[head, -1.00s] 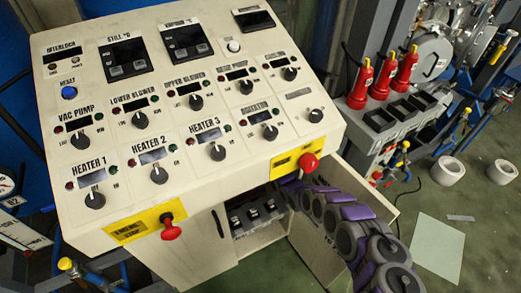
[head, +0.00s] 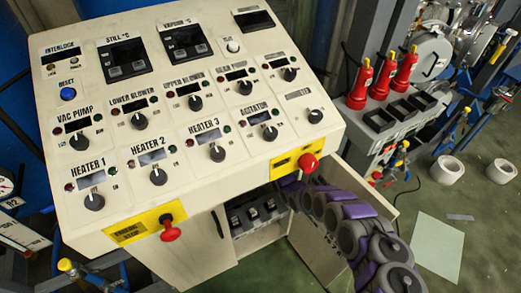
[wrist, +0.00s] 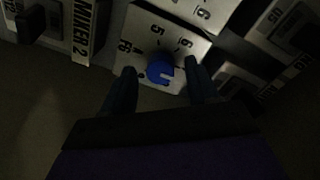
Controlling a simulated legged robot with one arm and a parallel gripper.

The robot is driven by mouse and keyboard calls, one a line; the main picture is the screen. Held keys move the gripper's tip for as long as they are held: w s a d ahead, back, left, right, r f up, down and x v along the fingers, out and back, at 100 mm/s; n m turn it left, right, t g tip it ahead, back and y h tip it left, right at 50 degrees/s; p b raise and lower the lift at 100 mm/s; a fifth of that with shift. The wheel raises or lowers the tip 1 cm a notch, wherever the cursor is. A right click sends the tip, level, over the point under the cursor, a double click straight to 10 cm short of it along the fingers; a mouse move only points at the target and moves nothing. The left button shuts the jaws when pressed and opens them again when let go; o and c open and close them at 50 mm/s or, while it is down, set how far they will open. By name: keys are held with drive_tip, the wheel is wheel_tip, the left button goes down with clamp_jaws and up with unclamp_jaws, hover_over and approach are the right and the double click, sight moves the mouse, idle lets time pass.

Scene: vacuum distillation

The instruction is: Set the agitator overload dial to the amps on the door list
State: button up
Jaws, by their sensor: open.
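In the dark wrist view, a blue round dial (wrist: 160,70) with a slot sits on a pale unit face (wrist: 150,30) printed with numbers, among them 5 and 6. My gripper (wrist: 160,66) is open, with one dark finger on each side of the dial. I cannot tell whether the fingers touch it. In the head view, my arm reaches into the open lower cabinet, and my gripper is hidden there. A row of dark units (head: 258,212) shows inside. The open cabinet door (head: 322,250) is at the right; no list on it is readable.
The sloped control panel (head: 120,200) with knobs, displays and a red stop button (head: 170,230) stands above the cabinet. In the wrist view, a label (wrist: 82,30) ending in 2 and other units flank the dial. A paper sheet (head: 437,248) lies on the floor at right.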

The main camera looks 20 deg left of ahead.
drive_tip(key=p+v, duration=0.3)
drive_tip(key=v, duration=1.3)
drive_tip(key=shift+s+d, duration=0.15)
drive_tip(key=shift+s, duration=0.05)
drive_tip(key=shift+f, duration=0.15)
